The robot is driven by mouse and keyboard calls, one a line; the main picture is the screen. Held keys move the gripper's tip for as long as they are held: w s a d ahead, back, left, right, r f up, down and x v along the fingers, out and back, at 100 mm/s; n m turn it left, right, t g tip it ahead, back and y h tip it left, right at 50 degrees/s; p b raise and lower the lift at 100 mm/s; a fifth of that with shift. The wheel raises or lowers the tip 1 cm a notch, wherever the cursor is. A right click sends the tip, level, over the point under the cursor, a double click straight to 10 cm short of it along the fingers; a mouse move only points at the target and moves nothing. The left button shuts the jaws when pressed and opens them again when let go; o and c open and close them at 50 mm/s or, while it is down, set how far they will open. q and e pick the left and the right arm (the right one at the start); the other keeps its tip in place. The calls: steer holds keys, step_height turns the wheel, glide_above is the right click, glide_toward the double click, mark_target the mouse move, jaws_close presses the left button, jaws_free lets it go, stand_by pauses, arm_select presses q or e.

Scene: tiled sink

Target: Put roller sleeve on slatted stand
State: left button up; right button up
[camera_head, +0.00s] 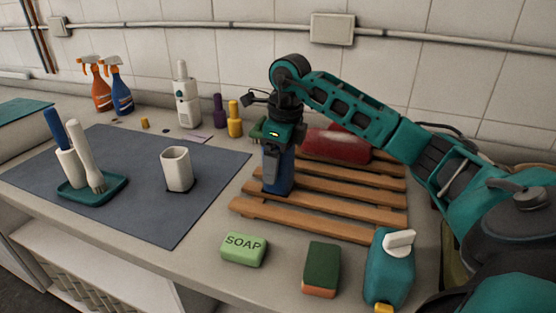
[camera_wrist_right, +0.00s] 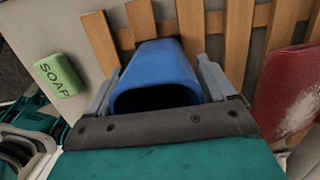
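A blue hollow piece, which I take for the roller sleeve (camera_head: 278,174), is upright at the left part of the wooden slatted stand (camera_head: 330,207). Its lower end is at the slats; I cannot tell whether it bears on them. My right gripper (camera_head: 279,150) comes down on it from above. In the right wrist view the sleeve (camera_wrist_right: 160,72) lies between the two grey fingers (camera_wrist_right: 160,82), which close on its sides, its open end toward the palm. The slats (camera_wrist_right: 190,25) show beyond it. My left gripper is not in view.
A red item (camera_head: 335,145) lies at the back of the stand. Green soap (camera_head: 243,249), a sponge (camera_head: 321,268) and a teal bottle (camera_head: 389,268) stand in front. A white cup (camera_head: 177,170) and brush tray (camera_head: 92,194) are on the grey mat (camera_head: 165,218).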

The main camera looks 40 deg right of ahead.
steer(key=shift+o, duration=0.8)
steer(key=shift+r, duration=0.25)
step_height(320, 180, up, 12)
steer(key=s+p, duration=0.1)
steer(key=p, duration=0.1)
steer(key=shift+s+d+f, duration=0.15)
steer(key=shift+d, duration=0.2)
